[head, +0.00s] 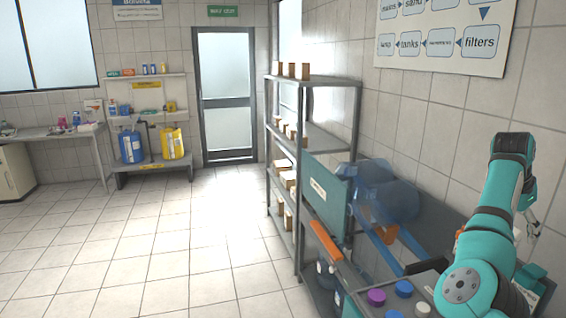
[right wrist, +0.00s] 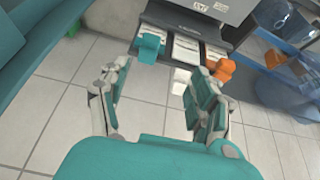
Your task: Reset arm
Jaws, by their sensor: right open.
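My right arm shows in teal at the right of the head view, raised and bent beside the rack. My right gripper (right wrist: 157,105) shows in the right wrist view with its two grey and teal fingers spread wide apart. Nothing is held between them, and tiled floor shows in the gap. My left arm and gripper are not in view.
A metal shelf rack (head: 313,81) with boxes stands by the right wall. Near my right arm are a large blue translucent bottle (head: 388,200), a purple cap (head: 376,297) and a blue cap (head: 403,288). Open tiled floor (head: 150,250) lies left of the rack.

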